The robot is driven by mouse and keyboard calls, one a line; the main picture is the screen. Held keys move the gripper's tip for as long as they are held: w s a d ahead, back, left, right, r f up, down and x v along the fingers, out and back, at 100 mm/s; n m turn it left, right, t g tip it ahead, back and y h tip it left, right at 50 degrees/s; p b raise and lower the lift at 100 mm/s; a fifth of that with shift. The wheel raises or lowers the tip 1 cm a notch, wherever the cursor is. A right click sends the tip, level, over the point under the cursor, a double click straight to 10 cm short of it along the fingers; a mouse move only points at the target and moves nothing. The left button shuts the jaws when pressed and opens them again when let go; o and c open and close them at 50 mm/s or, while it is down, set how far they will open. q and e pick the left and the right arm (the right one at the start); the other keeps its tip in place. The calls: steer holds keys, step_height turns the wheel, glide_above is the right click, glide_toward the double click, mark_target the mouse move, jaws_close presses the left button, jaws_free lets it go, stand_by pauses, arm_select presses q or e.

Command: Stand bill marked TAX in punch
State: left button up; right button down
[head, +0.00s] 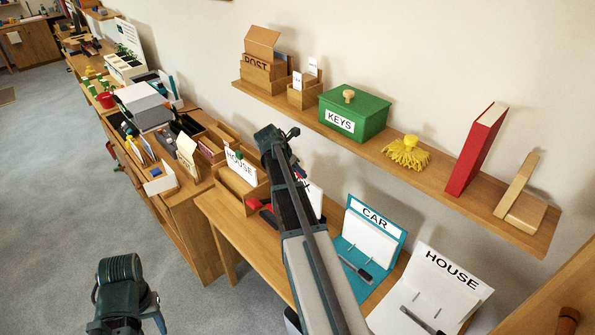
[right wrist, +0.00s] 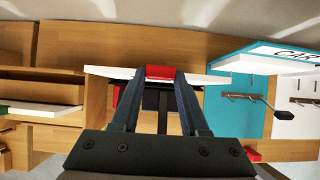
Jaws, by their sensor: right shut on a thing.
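My right gripper (right wrist: 163,78) is shut on a small red tab (right wrist: 160,71) at a white card (right wrist: 210,78), seen nearly edge-on in the right wrist view. In the head view the white card (head: 314,198) shows beside my right arm; only part of its lettering is visible, so I cannot read TAX. A red part (head: 268,216) with a dark part lies on the bench left of the arm; it may belong to the punch, but my arm hides much of it. My left gripper (head: 126,310) is low at the left, away from the bench, its fingertips unclear.
A HOUSE card (head: 240,166) stands in a wooden tray (head: 232,190) left of my arm. A teal CAR folder (head: 347,222) and a white HOUSE folder (head: 450,265) stand right. A shelf (head: 385,160) above bears a green KEYS box (head: 352,108) and a red book (head: 474,150).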

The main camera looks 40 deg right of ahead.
steer(key=shift+f+b, duration=2.65)
steer(key=shift+f, duration=0.15)
jaws_free()
step_height(320, 180, up, 8)
steer(key=p, duration=0.8)
